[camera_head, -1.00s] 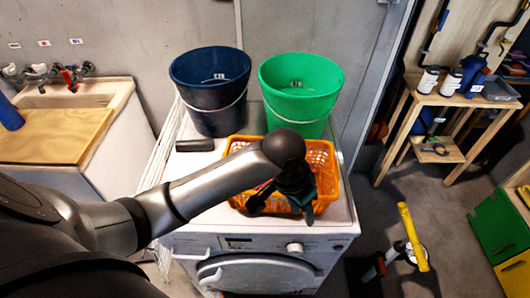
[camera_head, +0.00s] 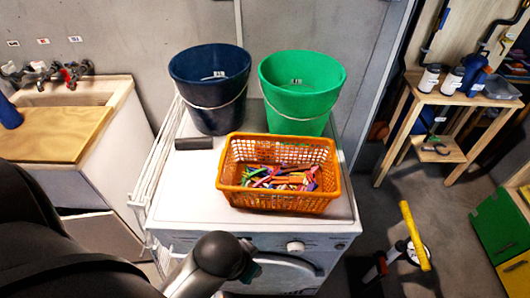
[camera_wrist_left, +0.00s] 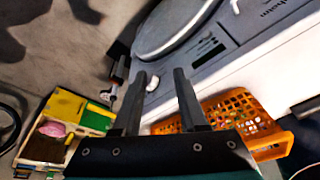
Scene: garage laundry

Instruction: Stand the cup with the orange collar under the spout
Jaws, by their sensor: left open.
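I cannot make out a cup with an orange collar in either view. Taps (camera_head: 68,72) with blue and red handles are on the wall above the sink (camera_head: 85,92) at the far left of the head view; which spout the task means I cannot tell. My left gripper is open and empty in the left wrist view (camera_wrist_left: 158,80), its fingers pointing across the washing machine front. In the head view my left arm's end is low in front of the machine, with the fingers hidden. My right gripper is not in view.
An orange basket (camera_head: 228,188) of coloured clothes pegs stands on the washing machine (camera_head: 175,205). A dark blue bucket (camera_head: 210,95) and a green bucket (camera_head: 300,95) stand behind it. White bottles (camera_head: 429,78) stand on a wooden shelf. A yellow-handled object (camera_head: 414,235) stands on the floor.

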